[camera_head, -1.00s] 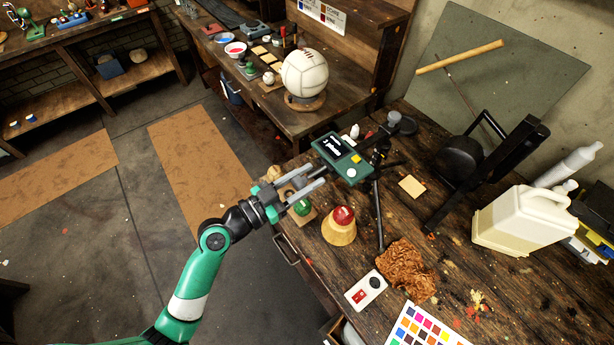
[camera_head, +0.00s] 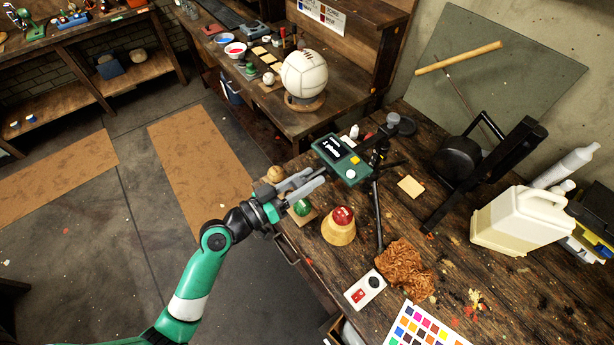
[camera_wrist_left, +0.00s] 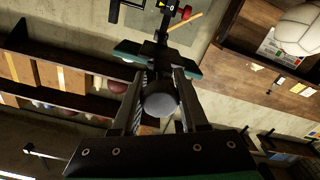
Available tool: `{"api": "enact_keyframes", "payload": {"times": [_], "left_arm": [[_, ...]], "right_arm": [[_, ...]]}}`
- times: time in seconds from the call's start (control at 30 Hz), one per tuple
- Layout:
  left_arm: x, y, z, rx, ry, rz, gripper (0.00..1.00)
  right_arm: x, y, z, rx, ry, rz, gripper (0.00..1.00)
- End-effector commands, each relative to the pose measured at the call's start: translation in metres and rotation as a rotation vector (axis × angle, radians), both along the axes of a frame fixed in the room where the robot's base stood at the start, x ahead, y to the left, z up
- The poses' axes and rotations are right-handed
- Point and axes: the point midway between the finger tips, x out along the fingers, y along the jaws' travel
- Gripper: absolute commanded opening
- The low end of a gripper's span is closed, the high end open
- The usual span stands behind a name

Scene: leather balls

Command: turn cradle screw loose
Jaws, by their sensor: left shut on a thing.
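The green cradle unit (camera_head: 342,158) with a small dark screen stands above the workbench on a black stand (camera_head: 378,210). My left gripper (camera_head: 314,178) reaches its near left side. In the left wrist view, a round grey knob (camera_wrist_left: 160,100), apparently the cradle screw, sits between the two fingers of my left gripper (camera_wrist_left: 160,85), which are shut on it. Beyond it, the green unit (camera_wrist_left: 130,51) crosses the picture. In the head view the fingers look tilted and largely hide the screw. My right gripper is in neither view.
A white ball (camera_head: 304,73) stands on the back bench.

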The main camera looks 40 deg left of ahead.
Motion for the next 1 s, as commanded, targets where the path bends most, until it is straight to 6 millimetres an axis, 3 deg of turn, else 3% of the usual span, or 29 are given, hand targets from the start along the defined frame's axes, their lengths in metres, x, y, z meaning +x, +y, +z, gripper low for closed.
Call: {"api": "enact_keyframes", "payload": {"times": [1.0], "left_arm": [[0.0,-0.001,0.003,-0.957,0.136,0.0,0.0]], "right_arm": [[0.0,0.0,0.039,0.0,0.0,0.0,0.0]]}}
